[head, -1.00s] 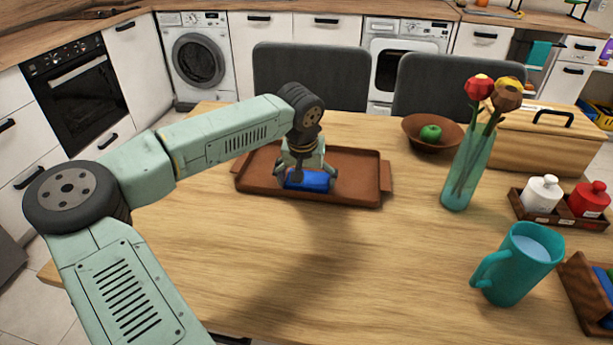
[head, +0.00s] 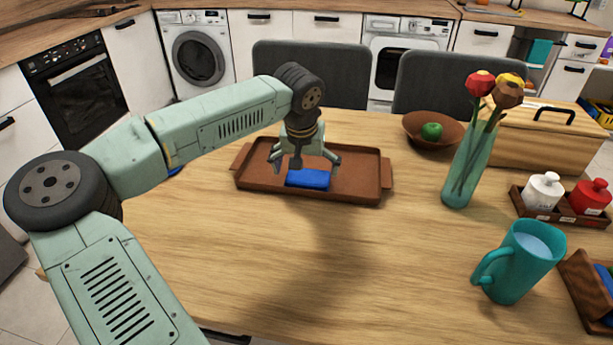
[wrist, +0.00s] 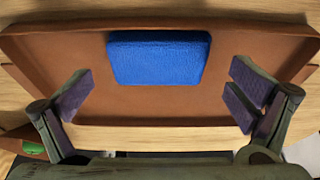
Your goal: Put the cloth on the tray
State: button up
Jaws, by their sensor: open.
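The blue folded cloth (head: 308,179) lies flat on the brown tray (head: 357,173), inside its rim, near the front middle. In the wrist view the cloth (wrist: 158,58) rests on the bare floor of the tray (wrist: 255,50). My gripper (head: 304,166) is open and empty above the tray, just over and behind the cloth. In the wrist view its two fingers (wrist: 160,100) are spread wide, apart from the cloth and to either side of it.
Right of the tray stand a wooden bowl (head: 412,123) with a green apple, a glass vase (head: 466,165) with flowers, and a teal mug (head: 517,262). A bread box (head: 535,145) and a jar rack (head: 558,210) are farther right. The table's front middle is clear.

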jog(key=v, duration=0.8)
jog(key=shift+r+b, duration=0.4)
jog(key=shift+s+a, duration=0.1)
